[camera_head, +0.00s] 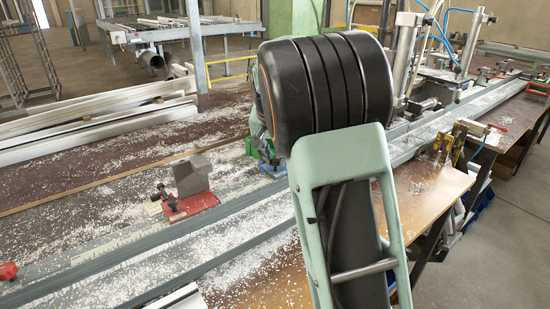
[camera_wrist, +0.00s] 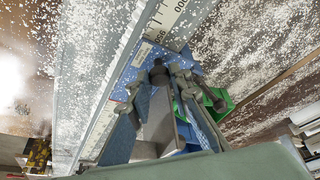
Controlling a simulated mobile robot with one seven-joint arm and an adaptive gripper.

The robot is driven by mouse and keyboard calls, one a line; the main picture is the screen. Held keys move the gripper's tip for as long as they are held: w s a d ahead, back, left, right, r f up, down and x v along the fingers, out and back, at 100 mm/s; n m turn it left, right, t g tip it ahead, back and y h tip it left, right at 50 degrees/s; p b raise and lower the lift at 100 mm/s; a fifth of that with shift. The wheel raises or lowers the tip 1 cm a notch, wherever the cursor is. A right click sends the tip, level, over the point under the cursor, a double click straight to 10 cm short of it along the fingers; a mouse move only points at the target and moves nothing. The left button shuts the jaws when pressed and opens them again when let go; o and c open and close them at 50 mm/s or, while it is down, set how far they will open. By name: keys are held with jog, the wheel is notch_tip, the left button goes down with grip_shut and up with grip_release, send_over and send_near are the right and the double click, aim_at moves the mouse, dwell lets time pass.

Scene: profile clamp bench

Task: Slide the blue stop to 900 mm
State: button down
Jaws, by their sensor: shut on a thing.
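The blue stop (camera_wrist: 150,52) sits on the scaled rail in the wrist view, with its blue base beside the ruler strip. Its base also shows as a small blue patch at the edge of my arm in the head view (camera_head: 272,170). My gripper (camera_wrist: 160,76) is over the stop, shut on it around a dark knob or upright part; the exact contact is partly hidden. The ruler (camera_wrist: 165,27) runs along the stop, with marks that look like 950 and 1000 just beyond it at the top. The mark at the stop's edge is unreadable.
A red stop with a grey block (camera_head: 190,207) stands on the rail to the left. A green part (camera_wrist: 219,100) is close beside the gripper. White shavings cover the bench. A clamp machine (camera_head: 440,75) stands behind my arm, and yellow clamps (camera_head: 455,142) are at right.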

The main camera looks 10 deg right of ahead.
jog(key=s+a, duration=0.1)
jog(key=a, duration=0.2)
jog(key=s+a, duration=0.1)
jog(key=a, duration=0.2)
jog(key=s+a, duration=0.2)
jog(key=a, duration=0.1)
jog(key=shift+a, duration=0.35)
jog(key=c, duration=1.8)
grip_release()
jog(key=shift+d, duration=0.1)
jog(key=shift+r, duration=0.15)
jog(key=v, duration=1.2)
jog(key=shift+c, duration=0.2)
